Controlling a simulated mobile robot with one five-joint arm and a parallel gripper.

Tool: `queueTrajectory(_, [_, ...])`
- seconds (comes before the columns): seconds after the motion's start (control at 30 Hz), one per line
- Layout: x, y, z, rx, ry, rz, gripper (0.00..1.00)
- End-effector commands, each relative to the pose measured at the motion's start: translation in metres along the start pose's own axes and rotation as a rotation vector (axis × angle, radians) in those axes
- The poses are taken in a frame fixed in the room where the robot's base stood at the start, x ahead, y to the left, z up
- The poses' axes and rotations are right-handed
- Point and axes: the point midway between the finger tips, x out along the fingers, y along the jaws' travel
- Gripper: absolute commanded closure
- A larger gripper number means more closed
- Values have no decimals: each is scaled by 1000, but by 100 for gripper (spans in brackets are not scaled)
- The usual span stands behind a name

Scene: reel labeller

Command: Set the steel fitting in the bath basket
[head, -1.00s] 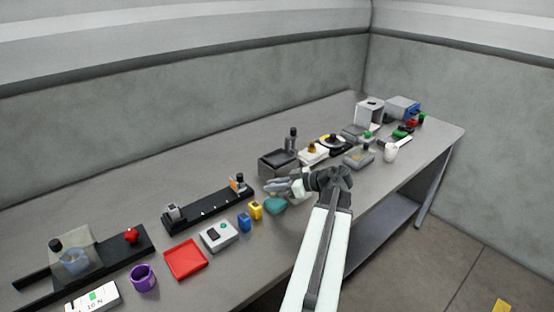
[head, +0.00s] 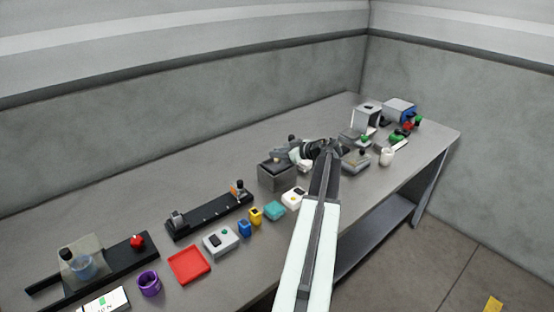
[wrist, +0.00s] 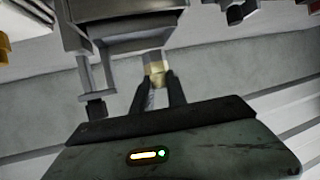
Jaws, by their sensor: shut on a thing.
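My gripper (wrist: 158,92) is shut on a small pale and brass-coloured piece, which I take to be the steel fitting (wrist: 155,68). The fitting cannot be made out there. A grey box with a bracket hanging from it (wrist: 125,38) fills the upper part of the wrist view, close to the fitting. Whether they touch cannot be told. The basket cannot be made out; my gripper and wrist cover much of the bath's top.
A grey unit (head: 356,161) stands to the right. The back left table is clear.

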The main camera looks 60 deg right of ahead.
Motion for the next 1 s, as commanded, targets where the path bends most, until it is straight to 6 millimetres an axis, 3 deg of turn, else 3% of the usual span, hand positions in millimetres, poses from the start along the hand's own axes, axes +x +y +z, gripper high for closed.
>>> queueTrajectory(0.37, [23,18,-6,0,0,0,100])
queueTrajectory(0.4, [26,16,8,1,0,1,100])
queueTrajectory(0.53, [34,16,30,1,0,1,100])
queueTrajectory(0.93, [34,16,32,1,0,2,100])
queueTrajectory(0.97, [34,16,31,1,0,2,77])
queueTrajectory(1.0, [33,16,30,1,0,2,65])
